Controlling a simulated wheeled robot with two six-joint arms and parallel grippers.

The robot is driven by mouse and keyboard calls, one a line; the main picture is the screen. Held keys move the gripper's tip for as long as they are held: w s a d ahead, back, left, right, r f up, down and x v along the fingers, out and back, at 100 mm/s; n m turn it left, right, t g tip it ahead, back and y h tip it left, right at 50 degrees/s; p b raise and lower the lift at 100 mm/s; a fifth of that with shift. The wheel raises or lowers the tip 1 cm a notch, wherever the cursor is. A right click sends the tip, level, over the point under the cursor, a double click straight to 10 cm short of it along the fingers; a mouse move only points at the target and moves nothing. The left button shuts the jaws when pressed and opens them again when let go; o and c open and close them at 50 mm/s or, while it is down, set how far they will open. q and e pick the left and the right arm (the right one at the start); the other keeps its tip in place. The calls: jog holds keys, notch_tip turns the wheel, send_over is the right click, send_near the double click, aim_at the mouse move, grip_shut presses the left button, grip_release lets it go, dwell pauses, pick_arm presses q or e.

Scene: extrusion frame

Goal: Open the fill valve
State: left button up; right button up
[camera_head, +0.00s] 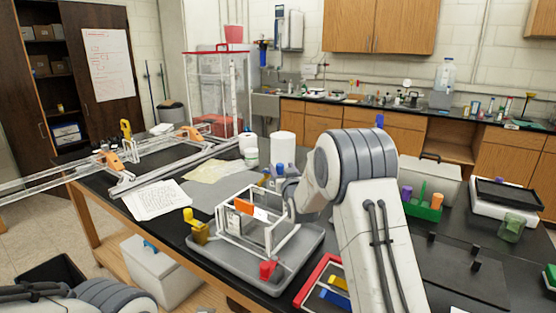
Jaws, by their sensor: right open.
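A small white open frame (232,240) stands in a grey tray (215,265) on the black bench, with an orange block (243,206) and a white label inside it. A red part (270,271) sits at its front right corner and a yellow part (196,226) at its left. I cannot tell which part is the fill valve. My right gripper (276,180) is open just behind the frame's back right side; its fingertips are small and partly hidden by my arm. I see nothing in it. My left arm shows at the bottom left edge, but its gripper is out of view.
White bottles (283,149) stand behind the tray. Papers (156,199) and a long rail frame (165,165) lie to the left. A red-edged tray (314,283) is at the front, and a green rack (424,207) is at the right. A clear tank (214,90) stands behind.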

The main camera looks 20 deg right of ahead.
aim_at(280, 165)
jog(key=w+p, duration=0.1)
jog(key=w, duration=0.4)
jog(key=shift+w+d, duration=0.15)
jog(key=shift+d, duration=0.05)
jog(key=shift+w+d+p, duration=0.15)
jog(key=shift+w+p, duration=0.15)
jog(key=shift+w, duration=0.25)
